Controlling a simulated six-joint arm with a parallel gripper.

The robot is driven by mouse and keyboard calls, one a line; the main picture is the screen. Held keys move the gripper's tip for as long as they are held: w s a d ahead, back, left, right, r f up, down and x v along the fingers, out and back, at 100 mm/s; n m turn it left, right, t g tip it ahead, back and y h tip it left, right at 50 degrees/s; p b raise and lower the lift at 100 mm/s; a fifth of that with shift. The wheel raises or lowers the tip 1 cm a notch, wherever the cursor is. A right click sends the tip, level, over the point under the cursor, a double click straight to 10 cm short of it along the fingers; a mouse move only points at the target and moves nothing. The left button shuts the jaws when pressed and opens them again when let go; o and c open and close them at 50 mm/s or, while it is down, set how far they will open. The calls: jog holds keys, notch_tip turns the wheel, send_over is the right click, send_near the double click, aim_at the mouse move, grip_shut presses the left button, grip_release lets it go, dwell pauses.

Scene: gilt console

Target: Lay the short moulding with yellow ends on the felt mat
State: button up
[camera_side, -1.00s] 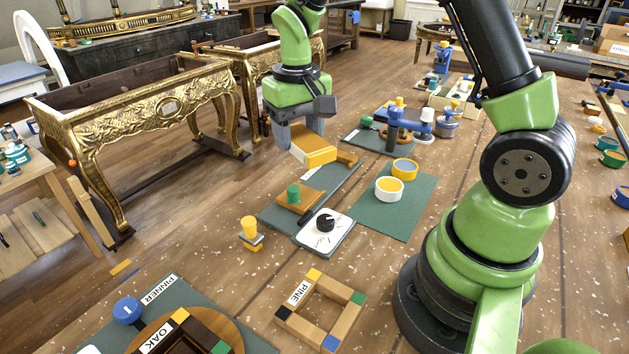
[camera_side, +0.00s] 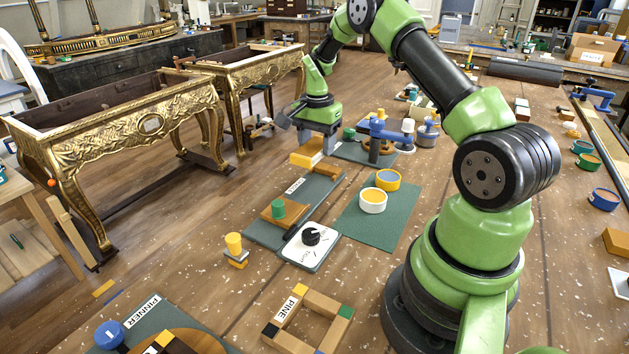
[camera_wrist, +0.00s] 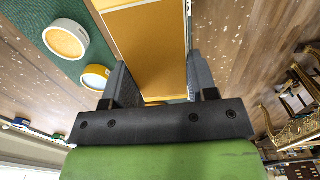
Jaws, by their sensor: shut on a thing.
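My gripper (camera_side: 317,143) is shut on a short wooden piece, the short moulding (camera_side: 305,157), with a yellow end facing the side camera. Its far end is hidden. In the wrist view the moulding (camera_wrist: 150,48) fills the space between the two grey fingers (camera_wrist: 160,85). It is by the far end of a long dark-green mat (camera_side: 262,232); I cannot tell whether it touches anything. Another green mat (camera_side: 385,228), with a white tin (camera_side: 373,201) and a yellow tin (camera_side: 388,180) on it, lies to the right. Which mat is felt is unclear.
The PINE frame (camera_side: 308,318) lies in front; a gilt console (camera_side: 150,125) stands left.

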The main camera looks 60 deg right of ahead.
aim_at(316, 183)
notch_tip(316, 183, down, 8)
jog(key=shift+r, duration=0.25)
jog(key=shift+c, duration=0.3)
jog(key=shift+f, duration=0.3)
jog(key=shift+c, duration=0.9)
jog(key=o, duration=1.2)
jog(key=shift+c, duration=0.2)
